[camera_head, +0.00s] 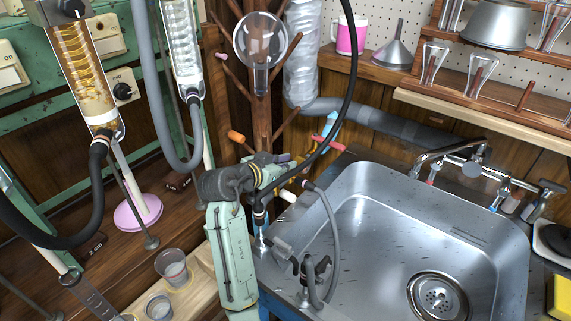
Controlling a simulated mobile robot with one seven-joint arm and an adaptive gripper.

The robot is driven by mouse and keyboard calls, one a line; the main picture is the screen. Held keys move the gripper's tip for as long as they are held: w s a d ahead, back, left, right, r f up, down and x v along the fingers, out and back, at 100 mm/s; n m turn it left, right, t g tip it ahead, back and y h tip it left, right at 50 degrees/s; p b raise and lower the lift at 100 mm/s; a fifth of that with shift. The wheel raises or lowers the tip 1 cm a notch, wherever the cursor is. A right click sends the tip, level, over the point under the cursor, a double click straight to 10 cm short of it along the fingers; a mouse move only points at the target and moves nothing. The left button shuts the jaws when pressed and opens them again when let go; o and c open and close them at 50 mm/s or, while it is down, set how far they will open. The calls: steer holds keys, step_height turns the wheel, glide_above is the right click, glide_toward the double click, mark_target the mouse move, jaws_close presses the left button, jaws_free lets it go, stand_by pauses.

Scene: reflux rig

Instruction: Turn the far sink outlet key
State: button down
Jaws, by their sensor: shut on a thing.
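My gripper (266,172) is at the end of my mint-green arm, beside the left rim of the sink (375,225). It is shut on the far sink outlet key, which is mostly hidden by the gripper and my wrist. The far sink outlet (261,240) stands upright just below the gripper, with a black hose coming down to it. The exact angle of the key cannot be told. The near sink outlet (305,275) stands closer, at the sink's left front, with dark handles and a grey hose (332,225).
A wooden peg stand (262,110) with coloured tips rises close behind my gripper. The black hose (348,85) arches above it. Glass columns (82,65) and small cups (171,266) are at left. The faucet (450,150) is at the back right. The sink basin is empty.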

steer(key=shift+d+n+t+y, duration=0.1)
steer(key=shift+n+t+y, duration=0.4)
steer(key=shift+n+y, duration=0.15)
steer(key=c, duration=1.7)
jaws_free()
steer(key=shift+o, duration=0.2)
steer(key=shift+s, duration=0.1)
steer(key=v, duration=1.2)
